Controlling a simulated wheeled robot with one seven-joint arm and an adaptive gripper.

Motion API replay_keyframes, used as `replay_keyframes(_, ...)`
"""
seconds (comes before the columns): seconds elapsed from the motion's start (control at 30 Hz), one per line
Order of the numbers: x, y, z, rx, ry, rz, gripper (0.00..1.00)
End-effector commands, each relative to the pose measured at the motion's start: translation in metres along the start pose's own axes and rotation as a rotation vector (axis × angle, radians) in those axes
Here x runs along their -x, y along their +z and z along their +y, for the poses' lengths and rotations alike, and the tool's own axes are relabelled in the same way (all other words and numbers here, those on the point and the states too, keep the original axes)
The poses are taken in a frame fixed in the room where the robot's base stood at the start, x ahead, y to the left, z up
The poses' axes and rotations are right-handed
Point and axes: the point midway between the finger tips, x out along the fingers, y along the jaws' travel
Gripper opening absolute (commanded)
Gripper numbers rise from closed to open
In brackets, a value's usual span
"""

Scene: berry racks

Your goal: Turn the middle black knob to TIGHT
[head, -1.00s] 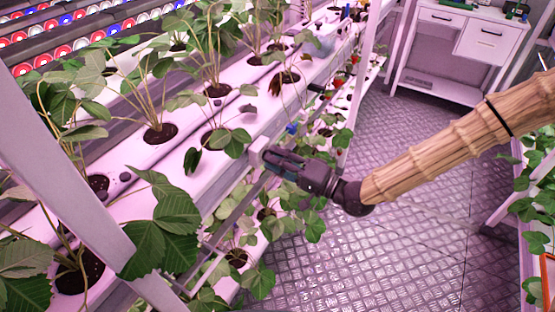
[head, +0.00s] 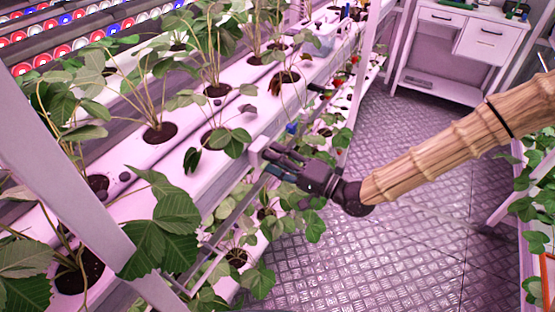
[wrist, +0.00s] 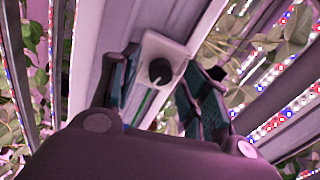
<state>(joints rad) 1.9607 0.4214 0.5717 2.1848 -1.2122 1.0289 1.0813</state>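One black knob (wrist: 160,71) shows in the wrist view, round, on a small white box (wrist: 163,47) fixed to a pale rail. My gripper (wrist: 168,68) is open, with one finger on each side of the box and the knob between them. A gap shows between the knob and each finger. In the head view my gripper (head: 270,162) is at the front edge of the white planting rack, and the knob is hidden there. I cannot read any TIGHT marking, nor tell from one visible knob which in the row it is.
The white rack (head: 180,160) holds several leafy strawberry plants. Leaves (head: 260,280) hang below and beside my gripper. A slanted white post (head: 70,170) stands at the left. The metal floor aisle (head: 400,240) is clear. A white cabinet (head: 490,40) stands at the back right.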

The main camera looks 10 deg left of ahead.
Motion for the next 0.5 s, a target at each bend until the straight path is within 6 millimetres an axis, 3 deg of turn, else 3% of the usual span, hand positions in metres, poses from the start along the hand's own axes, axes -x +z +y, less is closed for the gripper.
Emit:
replay_keyframes(0.27, 0.008, -0.001, -0.001, 0.001, -0.001, 0.001, 0.46)
replay_keyframes(0.5, 0.046, -0.001, -0.001, 0.001, -0.001, 0.003, 0.46)
